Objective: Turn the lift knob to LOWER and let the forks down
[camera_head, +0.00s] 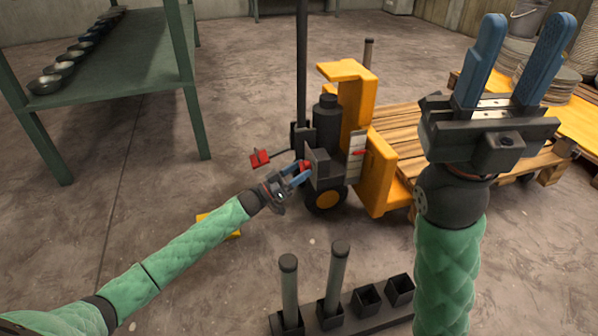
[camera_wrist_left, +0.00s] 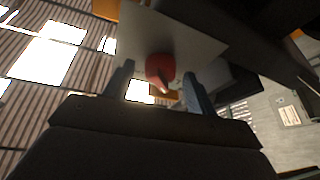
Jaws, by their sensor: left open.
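The yellow and black pallet truck (camera_head: 352,100) stands in the middle of the head view, a wooden pallet (camera_head: 400,130) at its right. A small red knob (camera_head: 305,164) sits on its dark control box (camera_head: 322,160). In the left wrist view the red knob (camera_wrist_left: 160,68) is between the two blue fingers, with gaps showing at the sides. My left gripper (camera_head: 300,175) is open around the knob. Any lettering by the knob is unreadable. My right gripper (camera_head: 508,62) is open and empty, raised at the right, hiding part of the pallet.
A red-ended lever (camera_head: 260,158) juts left from the truck, close to my left gripper. A white scale (camera_head: 356,152) with a red pointer is on the truck's side. A dark rack (camera_head: 350,320) with upright posts stands in front. A green table (camera_head: 120,60) with bowls is left.

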